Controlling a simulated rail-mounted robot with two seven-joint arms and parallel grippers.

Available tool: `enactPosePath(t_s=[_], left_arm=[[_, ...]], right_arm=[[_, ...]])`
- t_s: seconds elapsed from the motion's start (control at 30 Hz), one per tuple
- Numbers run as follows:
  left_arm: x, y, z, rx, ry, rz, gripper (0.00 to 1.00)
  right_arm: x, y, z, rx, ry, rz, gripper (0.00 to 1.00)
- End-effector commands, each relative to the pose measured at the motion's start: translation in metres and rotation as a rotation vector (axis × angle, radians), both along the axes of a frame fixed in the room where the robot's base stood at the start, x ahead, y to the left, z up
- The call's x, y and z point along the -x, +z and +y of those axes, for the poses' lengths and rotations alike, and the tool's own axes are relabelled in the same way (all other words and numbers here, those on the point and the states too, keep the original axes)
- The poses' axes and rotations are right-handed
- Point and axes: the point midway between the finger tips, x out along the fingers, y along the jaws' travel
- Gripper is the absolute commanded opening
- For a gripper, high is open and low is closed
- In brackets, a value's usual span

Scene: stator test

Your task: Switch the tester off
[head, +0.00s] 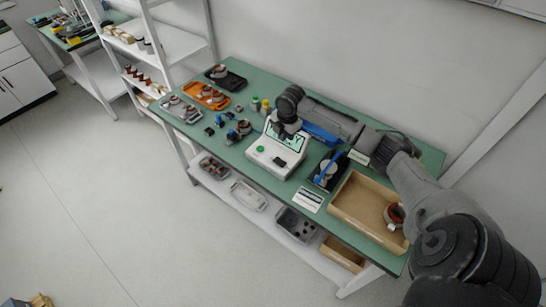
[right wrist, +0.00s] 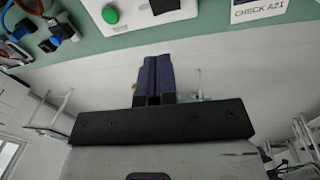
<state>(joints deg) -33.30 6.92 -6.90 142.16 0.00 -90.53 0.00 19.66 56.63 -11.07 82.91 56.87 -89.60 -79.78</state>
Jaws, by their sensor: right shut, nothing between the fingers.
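The tester is a white box (head: 262,163) on the green bench in the head view. Its sloped front carries a green button (head: 260,148) and a black switch (head: 280,161). A pale green screen (head: 296,143) is partly hidden behind my right gripper (head: 284,134). In the right wrist view, the green button (right wrist: 110,15) and part of the black switch (right wrist: 163,5) show at the top edge. There my right gripper (right wrist: 153,62) is shut and empty, with its fingertips just short of the switch in the picture. The switch's position is too small to tell. My left gripper is not in view.
A wooden tray (head: 358,205) with a copper-wound part stands right of the tester. A black fixture with a blue handle (head: 328,166) sits between them. Orange (head: 192,90), grey and black trays lie at the left end. A label card (head: 308,199) lies at the front edge.

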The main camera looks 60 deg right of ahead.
Motion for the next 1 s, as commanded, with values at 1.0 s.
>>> enactPosePath(t_s=[1.0], left_arm=[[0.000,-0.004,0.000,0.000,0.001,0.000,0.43]], right_arm=[[-0.006,-0.054,0.001,0.010,0.091,0.003,0.00]])
